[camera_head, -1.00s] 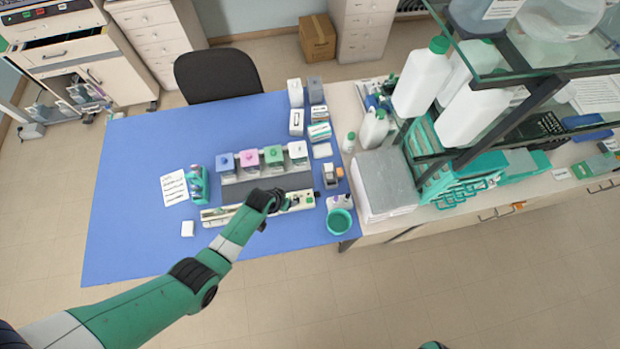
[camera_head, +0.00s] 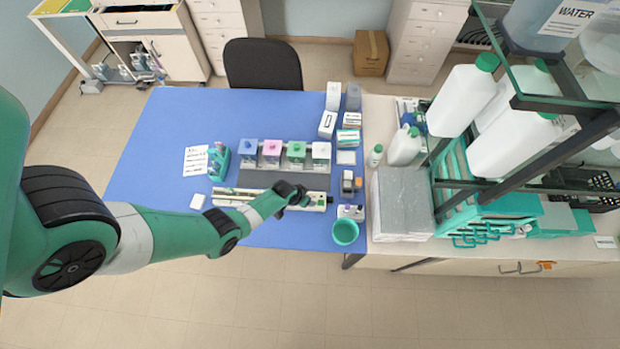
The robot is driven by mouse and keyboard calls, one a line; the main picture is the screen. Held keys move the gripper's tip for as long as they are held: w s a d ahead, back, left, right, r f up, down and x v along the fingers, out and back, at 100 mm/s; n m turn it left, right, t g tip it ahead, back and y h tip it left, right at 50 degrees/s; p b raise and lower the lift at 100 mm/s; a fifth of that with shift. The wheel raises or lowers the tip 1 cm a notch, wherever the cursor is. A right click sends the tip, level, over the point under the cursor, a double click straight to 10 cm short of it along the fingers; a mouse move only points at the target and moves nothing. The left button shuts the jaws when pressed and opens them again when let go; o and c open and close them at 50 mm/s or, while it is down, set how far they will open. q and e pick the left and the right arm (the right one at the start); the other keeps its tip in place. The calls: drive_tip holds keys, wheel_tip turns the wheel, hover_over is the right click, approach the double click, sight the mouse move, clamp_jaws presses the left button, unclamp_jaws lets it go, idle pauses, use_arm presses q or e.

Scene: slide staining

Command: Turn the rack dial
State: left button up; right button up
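A long cream rack (camera_head: 228,197) lies on the blue table mat, in front of a row of staining jars. Its right end (camera_head: 321,203) carries small dark and green details; I cannot make out the dial clearly. My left gripper (camera_head: 304,198) is over the right part of the rack, near that end, and covers part of it. Its fingers are dark and small here, so I cannot tell whether they are open, shut or touching the rack. My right gripper is out of view.
Jars with blue (camera_head: 249,152), pink (camera_head: 271,151), green (camera_head: 296,152) and white (camera_head: 321,155) tops stand behind the rack. A teal cup (camera_head: 345,232) stands at the front right edge. Bottles and a shelf fill the right bench. The mat's left side is mostly clear.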

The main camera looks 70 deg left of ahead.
use_arm(q)
clamp_jaws()
idle(0.3)
drive_tip(key=shift+n, duration=0.4)
drive_tip(key=shift+d+f+n+g+y+b, duration=0.15)
drive_tip(key=shift+n+g+y+b, duration=0.2)
drive_tip(key=shift+n, duration=0.55)
drive_tip(key=n+g+y+b, duration=0.1)
drive_tip(key=n, duration=0.2)
drive_tip(key=shift+w, duration=0.15)
drive_tip(key=shift+n+g, duration=0.25)
drive_tip(key=shift+n, duration=0.75)
drive_tip(key=shift+w+d+n+g+y, duration=0.1)
drive_tip(key=shift+n+g+y, duration=0.3)
drive_tip(key=shift+n, duration=0.8)
